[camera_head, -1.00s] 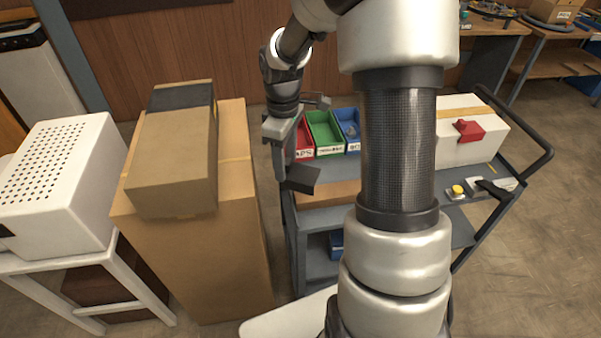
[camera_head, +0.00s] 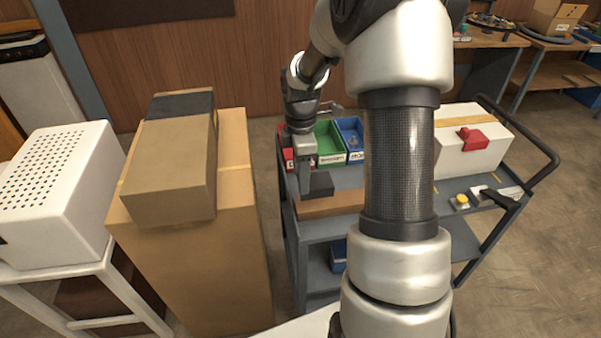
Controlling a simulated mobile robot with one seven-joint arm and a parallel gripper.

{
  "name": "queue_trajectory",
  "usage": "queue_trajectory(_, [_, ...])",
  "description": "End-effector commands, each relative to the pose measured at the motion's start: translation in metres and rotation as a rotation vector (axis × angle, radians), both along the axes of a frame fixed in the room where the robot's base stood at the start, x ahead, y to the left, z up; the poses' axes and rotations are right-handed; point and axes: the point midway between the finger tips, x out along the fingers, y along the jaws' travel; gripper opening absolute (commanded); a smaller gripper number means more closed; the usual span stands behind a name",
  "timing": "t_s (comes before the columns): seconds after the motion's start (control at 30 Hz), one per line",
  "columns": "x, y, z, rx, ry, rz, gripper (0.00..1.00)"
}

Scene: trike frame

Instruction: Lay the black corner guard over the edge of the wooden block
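The black corner guard (camera_head: 319,184) is a small dark piece at the tip of my gripper (camera_head: 306,186). My gripper points down and appears shut on the guard, with the fingers at its left side. The wooden block (camera_head: 334,204) is a long brown piece on the top shelf of the grey cart. The guard shows at the block's left part, by its far edge. I cannot tell whether the guard touches the block or hangs just above it. My arm hides the block's right end.
Red, green (camera_head: 328,143) and blue (camera_head: 350,136) bins stand just behind the gripper on the cart (camera_head: 320,229). A white box (camera_head: 474,148) with a red piece is at the cart's right. Stacked cardboard boxes (camera_head: 195,265) stand close to the cart's left.

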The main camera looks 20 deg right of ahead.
Motion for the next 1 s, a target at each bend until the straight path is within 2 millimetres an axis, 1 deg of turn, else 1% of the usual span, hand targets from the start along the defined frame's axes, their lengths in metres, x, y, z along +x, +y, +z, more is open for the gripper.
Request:
queue_trajectory(0.03, [0.000, 0.000, -0.006, 0.000, 0.002, 0.000, 0.28])
queue_trajectory(1.0, [0.000, 0.000, -0.081, 0.000, 0.001, 0.001, 0.28])
